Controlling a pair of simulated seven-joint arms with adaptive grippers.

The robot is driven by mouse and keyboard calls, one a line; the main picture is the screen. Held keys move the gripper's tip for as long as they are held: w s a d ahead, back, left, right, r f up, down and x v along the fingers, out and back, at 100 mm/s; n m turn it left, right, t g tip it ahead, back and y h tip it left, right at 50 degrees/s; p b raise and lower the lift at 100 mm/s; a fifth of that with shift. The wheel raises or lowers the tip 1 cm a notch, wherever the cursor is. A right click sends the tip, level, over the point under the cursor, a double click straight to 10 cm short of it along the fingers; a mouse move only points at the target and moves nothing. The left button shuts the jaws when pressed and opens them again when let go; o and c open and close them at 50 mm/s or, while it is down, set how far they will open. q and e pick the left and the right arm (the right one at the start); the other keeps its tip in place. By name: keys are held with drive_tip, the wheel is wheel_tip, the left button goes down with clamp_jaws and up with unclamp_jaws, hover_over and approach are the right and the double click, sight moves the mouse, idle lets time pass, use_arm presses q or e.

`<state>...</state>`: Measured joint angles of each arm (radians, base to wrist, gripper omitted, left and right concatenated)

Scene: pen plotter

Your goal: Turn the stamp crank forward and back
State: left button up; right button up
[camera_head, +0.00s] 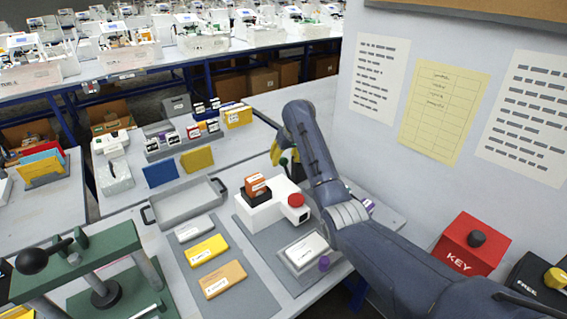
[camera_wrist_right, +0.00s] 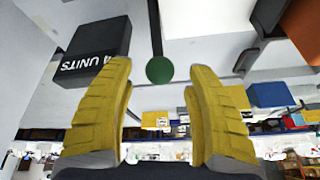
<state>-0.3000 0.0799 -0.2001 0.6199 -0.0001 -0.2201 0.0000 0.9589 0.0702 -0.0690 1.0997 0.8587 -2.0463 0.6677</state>
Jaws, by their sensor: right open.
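The crank shows as a green ball knob (camera_head: 283,161) on a dark rod, behind the white machine (camera_head: 262,214) with the red button. My right gripper (camera_head: 277,153) is at the knob, its yellow fingers partly hidden by my own arm. In the right wrist view the gripper (camera_wrist_right: 158,92) is open. The green knob (camera_wrist_right: 160,70) appears between the two fingertips, with a gap on each side; whether it is level with them in depth I cannot tell. The dark rod (camera_wrist_right: 155,28) runs up from it. My left gripper is not in view.
An orange block (camera_head: 255,185) sits on the white machine. A grey tray (camera_head: 187,213) lies to its left, and a green press (camera_head: 110,243) stands front left. A dark box marked UNITS (camera_wrist_right: 92,52) shows beside one finger. A white wall panel (camera_head: 340,130) rises at right.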

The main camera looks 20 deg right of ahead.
sight(287, 171)
drive_tip(key=shift+x, duration=1.55)
drive_tip(key=shift+o, duration=0.3)
clamp_jaws()
